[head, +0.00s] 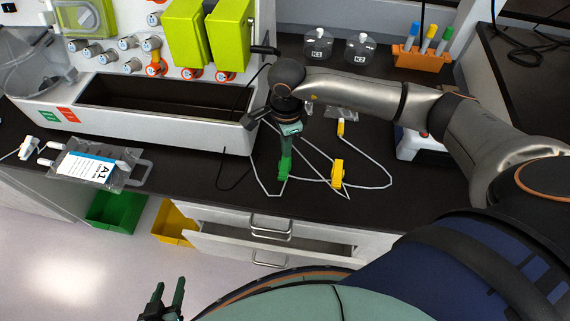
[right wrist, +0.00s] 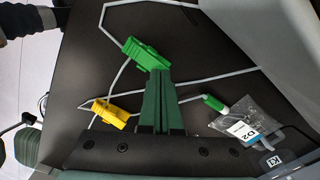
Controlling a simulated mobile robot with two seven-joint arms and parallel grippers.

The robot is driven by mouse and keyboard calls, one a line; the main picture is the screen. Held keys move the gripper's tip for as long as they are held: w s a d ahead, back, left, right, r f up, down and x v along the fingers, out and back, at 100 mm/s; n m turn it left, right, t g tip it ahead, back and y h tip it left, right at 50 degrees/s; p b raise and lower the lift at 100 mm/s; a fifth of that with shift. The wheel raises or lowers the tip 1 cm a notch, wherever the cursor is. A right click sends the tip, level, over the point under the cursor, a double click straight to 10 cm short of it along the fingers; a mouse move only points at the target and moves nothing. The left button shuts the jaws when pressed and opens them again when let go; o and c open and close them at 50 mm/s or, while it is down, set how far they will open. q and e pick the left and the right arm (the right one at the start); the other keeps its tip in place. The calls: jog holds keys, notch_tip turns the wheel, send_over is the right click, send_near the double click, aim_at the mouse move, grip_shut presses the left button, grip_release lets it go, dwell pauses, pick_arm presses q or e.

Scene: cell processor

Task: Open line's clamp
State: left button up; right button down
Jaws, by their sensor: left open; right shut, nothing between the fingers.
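A green clamp (head: 284,167) sits on the white line (head: 315,181) on the dark bench. A yellow clamp (head: 338,174) sits on the line to its right. My right gripper (head: 287,150) points down at the green clamp, its fingers shut and empty. In the right wrist view the fingertips (right wrist: 158,74) lie at the lower edge of the green clamp (right wrist: 142,52); I cannot tell whether they touch it. The yellow clamp (right wrist: 110,114) is left of the fingers. My left gripper (head: 166,300) is open and empty, low in the head view, away from the bench.
A clear bag marked D2 (right wrist: 248,122) lies near the line. The white machine (head: 180,127) stands behind left. A drawer (head: 260,247) below is partly open. An orange rack (head: 408,57) stands at the back.

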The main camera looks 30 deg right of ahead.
jog(key=shift+f+b, duration=0.6)
jog(key=shift+f, duration=0.25)
jog(key=shift+r+p, duration=1.8)
jog(key=shift+r, duration=0.95)
jog(key=shift+f, duration=0.1)
